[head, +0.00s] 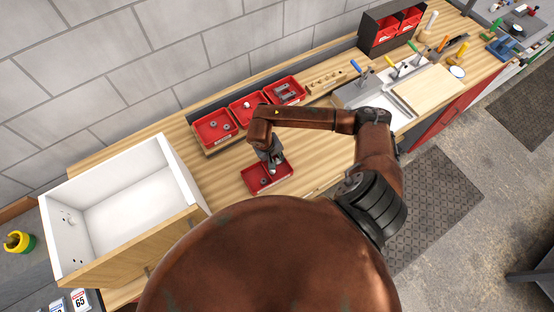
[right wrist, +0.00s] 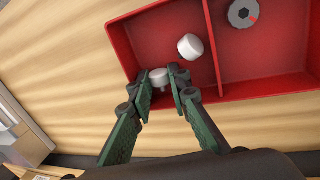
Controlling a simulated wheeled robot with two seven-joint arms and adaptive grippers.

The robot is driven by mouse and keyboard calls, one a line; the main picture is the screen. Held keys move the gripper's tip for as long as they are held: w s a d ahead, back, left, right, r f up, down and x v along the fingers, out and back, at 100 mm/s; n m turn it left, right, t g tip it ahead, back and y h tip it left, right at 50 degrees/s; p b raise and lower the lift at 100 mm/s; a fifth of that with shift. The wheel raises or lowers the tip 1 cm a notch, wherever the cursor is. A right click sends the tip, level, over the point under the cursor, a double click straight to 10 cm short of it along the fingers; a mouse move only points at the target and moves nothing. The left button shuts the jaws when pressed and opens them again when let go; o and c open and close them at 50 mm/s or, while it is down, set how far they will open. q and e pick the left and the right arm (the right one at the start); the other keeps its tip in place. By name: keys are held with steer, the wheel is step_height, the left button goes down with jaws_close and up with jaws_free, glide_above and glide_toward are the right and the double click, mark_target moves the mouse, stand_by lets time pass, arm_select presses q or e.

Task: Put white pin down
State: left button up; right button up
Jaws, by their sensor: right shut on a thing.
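My right gripper (head: 273,160) reaches down over a red divided tray (head: 284,180) on the wooden bench. In the right wrist view, the green fingers of my right gripper (right wrist: 160,84) are shut on a white pin (right wrist: 158,75). The held pin is at the edge of the tray's left compartment; I cannot tell whether it touches the floor. A second white piece (right wrist: 190,47) is in the same compartment, apart from the fingers. A grey round part (right wrist: 243,13) is in the compartment across the divider. My left gripper is not in view.
Red bins (head: 214,128) with small parts stand behind the tray. A white open box (head: 125,205) is at left. A wooden block with holes (head: 325,80) and a board (head: 426,90) are toward the right. Bare bench (head: 320,160) lies right of the tray.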

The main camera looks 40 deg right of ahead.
steer(key=shift+f, duration=0.4)
steer(key=o, duration=0.6)
steer(key=shift+s, duration=0.1)
steer(key=shift+o, duration=1.1)
steer(key=shift+r, duration=0.2)
steer(key=shift+r+p, duration=0.25)
steer(key=shift+p, duration=0.05)
steer(key=b+v, duration=0.3)
steer(key=v, duration=0.9)
